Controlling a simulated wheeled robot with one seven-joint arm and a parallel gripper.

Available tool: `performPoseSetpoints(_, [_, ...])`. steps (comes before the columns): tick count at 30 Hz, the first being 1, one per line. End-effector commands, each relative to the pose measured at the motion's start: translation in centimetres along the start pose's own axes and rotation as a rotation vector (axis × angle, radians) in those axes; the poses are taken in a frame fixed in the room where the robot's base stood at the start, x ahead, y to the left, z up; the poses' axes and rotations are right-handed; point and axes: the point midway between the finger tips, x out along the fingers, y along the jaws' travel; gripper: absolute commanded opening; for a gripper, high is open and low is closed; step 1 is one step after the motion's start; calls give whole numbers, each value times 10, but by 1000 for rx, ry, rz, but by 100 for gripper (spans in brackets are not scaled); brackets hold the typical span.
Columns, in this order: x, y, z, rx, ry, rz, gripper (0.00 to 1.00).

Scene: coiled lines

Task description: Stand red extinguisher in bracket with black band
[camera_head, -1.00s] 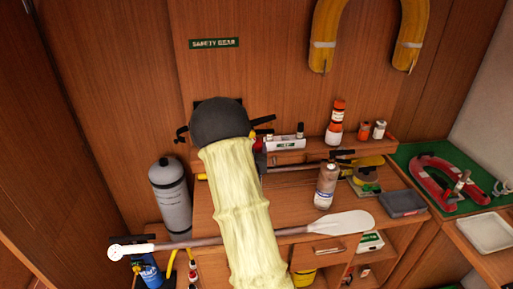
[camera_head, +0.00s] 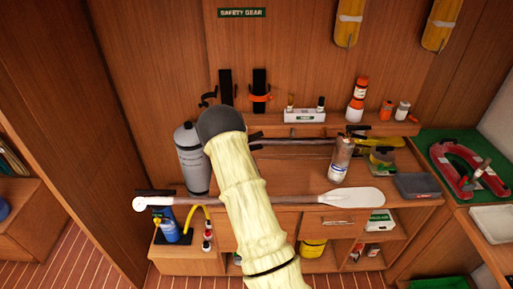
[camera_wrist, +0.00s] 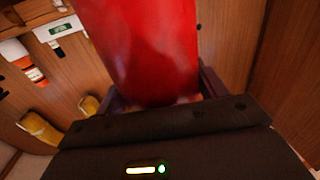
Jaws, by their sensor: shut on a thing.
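The red extinguisher (camera_wrist: 150,50) fills the upper middle of the wrist view. My gripper (camera_wrist: 160,95) is shut on it, with a dark finger at each side. In the head view the gripper's fingers and the extinguisher are hidden behind my wrist and pale sleeved arm. The bracket with the black band (camera_head: 226,88) is on the back wall, just above my wrist; its band sticks out at the left and it looks empty. A second bracket with an orange band (camera_head: 259,92) is to its right, also empty.
A grey cylinder (camera_head: 191,160) stands left of my wrist. A paddle (camera_head: 345,197) lies along the bench front. A spray can (camera_head: 340,160) stands on the bench. A shelf holds a white box (camera_head: 305,116) and an orange-and-white bottle (camera_head: 356,100) right of the brackets.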

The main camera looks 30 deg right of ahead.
Motion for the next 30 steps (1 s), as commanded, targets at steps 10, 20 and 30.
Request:
performPoseSetpoints(10, [-30,-90,70,6,8,-206,0])
performPoseSetpoints(20, [-61,-157,132,10,9,-360,0])
performPoseSetpoints(30, [-73,-175,157,4,6,-411,0])
